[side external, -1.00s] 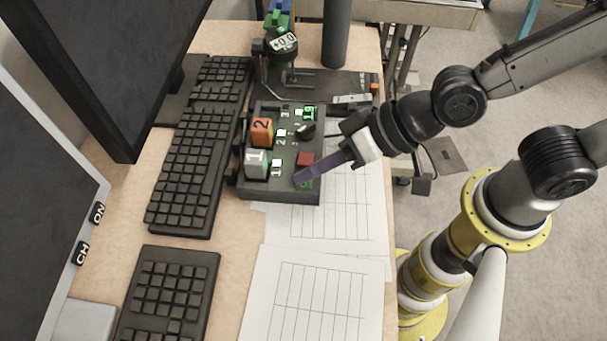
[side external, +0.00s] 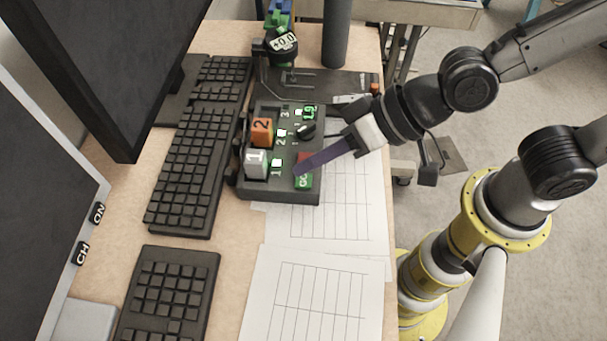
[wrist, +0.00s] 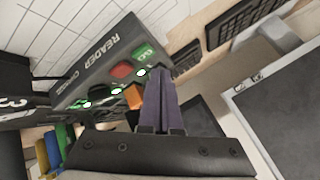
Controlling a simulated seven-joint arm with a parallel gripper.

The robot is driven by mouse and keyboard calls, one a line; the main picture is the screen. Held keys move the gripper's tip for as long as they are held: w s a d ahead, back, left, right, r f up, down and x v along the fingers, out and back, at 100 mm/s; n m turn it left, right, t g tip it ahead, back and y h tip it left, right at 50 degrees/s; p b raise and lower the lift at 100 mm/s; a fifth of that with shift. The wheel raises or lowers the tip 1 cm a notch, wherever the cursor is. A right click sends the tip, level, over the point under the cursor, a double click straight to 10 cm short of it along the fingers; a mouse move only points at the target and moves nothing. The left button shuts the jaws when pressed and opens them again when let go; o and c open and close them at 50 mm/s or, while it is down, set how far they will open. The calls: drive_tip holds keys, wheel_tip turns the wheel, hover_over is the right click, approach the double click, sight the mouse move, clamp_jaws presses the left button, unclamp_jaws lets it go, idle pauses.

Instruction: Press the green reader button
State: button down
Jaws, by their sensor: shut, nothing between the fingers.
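The green reader button (side external: 304,182), with white lettering, sits at the near right corner of the dark reader box (side external: 282,196). It also shows in the wrist view (wrist: 144,53), on the box face labelled READER. My gripper (side external: 298,171) is shut and empty. Its purple fingers slant down to the left, with their tips just above the button in the side picture. In the wrist view the fingertips (wrist: 160,72) appear just below the button. I cannot tell whether they touch it. The red button (wrist: 121,71) beside the green one is partly hidden by my fingers in the side view.
On the box stand an orange block lever (side external: 261,132), a white block lever (side external: 256,163) and a black knob (side external: 306,131). A keyboard (side external: 190,160) lies to the left. Flat paper sheets (side external: 345,215) lie to the right and front.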

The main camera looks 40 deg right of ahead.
sight(312, 180)
drive_tip(key=shift+r, duration=2.05)
drive_tip(key=w+d+r+m+t+h, duration=0.2)
drive_tip(key=w+d+r, duration=0.15)
drive_tip(key=d, duration=0.55)
drive_tip(key=w+d+r+m+t+h, duration=0.2)
drive_tip(key=d+r, duration=0.2)
drive_tip(key=d, duration=0.6)
drive_tip(key=s+d+f+n+g+h, duration=0.2)
drive_tip(key=s+d+f+g+h, duration=0.1)
drive_tip(key=s+d, duration=0.6)
drive_tip(key=s+f+g, duration=0.1)
drive_tip(key=s, duration=0.3)
drive_tip(key=shift+d+f+n, duration=0.2)
drive_tip(key=shift+n, duration=0.2)
